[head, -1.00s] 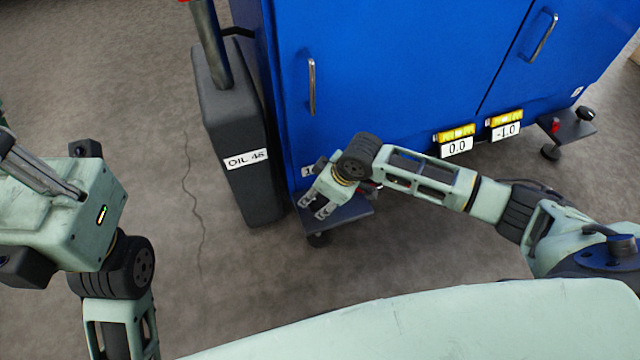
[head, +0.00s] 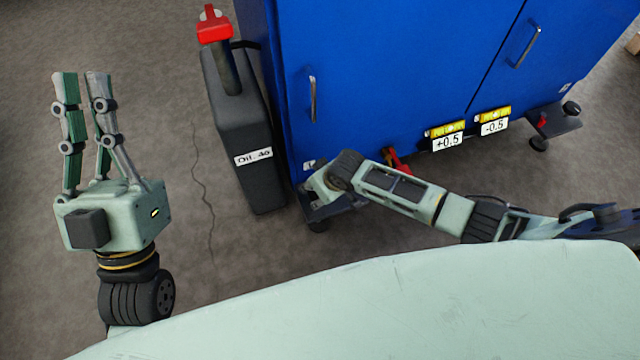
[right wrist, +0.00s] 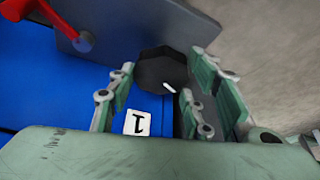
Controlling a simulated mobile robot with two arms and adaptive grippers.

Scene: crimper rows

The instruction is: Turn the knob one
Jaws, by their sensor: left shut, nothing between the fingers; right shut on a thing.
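Knob one is a dark, many-sided knob (right wrist: 160,72) with a white mark, seen in the right wrist view beside the white label "1" (right wrist: 137,123). My right gripper (right wrist: 163,62) has its fingers on both sides of the knob and is shut on it. In the head view my right gripper (head: 322,188) is at the lower left corner of the blue cabinet (head: 400,70), and the knob is hidden there. The readouts show +0.5 (head: 447,142) and -0.5 (head: 494,126). My left gripper (head: 82,82) is shut, empty and raised over the floor at the left.
A dark grey oil tank (head: 245,150) with a red-topped post (head: 214,25) stands left of the cabinet. A red lever (head: 397,160) shows at the cabinet's lower edge, behind my right arm. A dark foot plate (head: 555,122) juts out at the right.

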